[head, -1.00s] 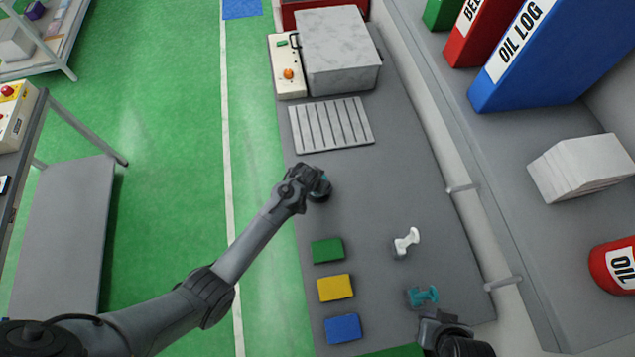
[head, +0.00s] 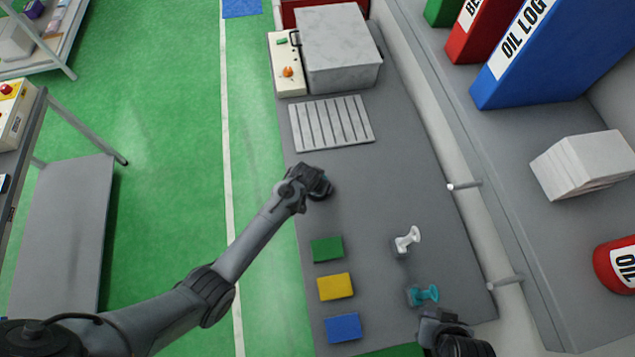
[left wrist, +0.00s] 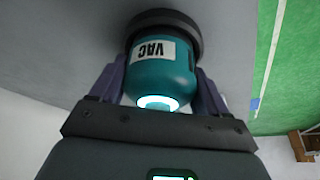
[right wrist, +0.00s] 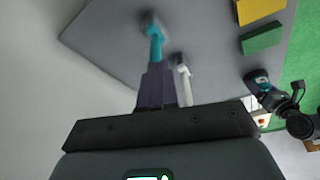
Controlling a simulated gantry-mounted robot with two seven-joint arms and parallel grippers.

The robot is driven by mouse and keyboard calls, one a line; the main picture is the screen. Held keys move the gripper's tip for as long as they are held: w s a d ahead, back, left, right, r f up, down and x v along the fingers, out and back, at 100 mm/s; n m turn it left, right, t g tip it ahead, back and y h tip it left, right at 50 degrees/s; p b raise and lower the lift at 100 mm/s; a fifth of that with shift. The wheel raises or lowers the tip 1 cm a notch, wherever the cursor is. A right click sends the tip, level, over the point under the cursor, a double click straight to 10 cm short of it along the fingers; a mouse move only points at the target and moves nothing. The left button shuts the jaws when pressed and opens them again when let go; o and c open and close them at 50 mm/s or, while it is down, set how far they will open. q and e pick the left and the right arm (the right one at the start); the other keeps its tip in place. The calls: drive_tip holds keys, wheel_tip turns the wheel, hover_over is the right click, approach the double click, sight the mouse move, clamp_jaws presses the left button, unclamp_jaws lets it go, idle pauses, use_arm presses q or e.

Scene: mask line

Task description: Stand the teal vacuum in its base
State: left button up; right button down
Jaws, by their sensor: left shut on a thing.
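A teal vacuum (left wrist: 163,75) with a white VAC label is between the fingers of my left gripper (left wrist: 160,88), which is shut on it. Its far end meets a dark round base (left wrist: 165,20); I cannot tell whether it is fully seated. In the head view my left gripper (head: 318,185) is low over the grey table, mostly hiding the vacuum. My right gripper (head: 440,318) is at the near right. Its fingers (right wrist: 157,88) look shut together. Just beyond them is a small teal flared piece (head: 424,295), also in the right wrist view (right wrist: 155,42).
A white flared piece (head: 407,240) stands beyond the teal one. Green (head: 327,249), yellow (head: 335,287) and blue (head: 343,328) blocks line the table's left edge. A slatted grey plate (head: 332,123) and a grey box (head: 338,50) are farther back. The table's middle is clear.

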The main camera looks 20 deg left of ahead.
use_arm(q)
drive_tip(key=shift+f, duration=0.1)
drive_tip(key=o, duration=0.7)
drive_tip(key=shift+o, duration=0.2)
drive_tip(key=p+v, duration=0.3)
drive_tip(key=p, duration=0.1)
drive_tip(key=shift+r+p, duration=0.35)
drive_tip(key=p+v, duration=0.4)
drive_tip(key=p, duration=0.2)
drive_tip(key=shift+s+r, duration=0.2)
drive_tip(key=shift+r, duration=0.15)
drive_tip(key=p+v, duration=0.1)
drive_tip(key=v, duration=0.1)
drive_tip(key=shift+s+r, duration=0.1)
drive_tip(key=shift+r, duration=0.15)
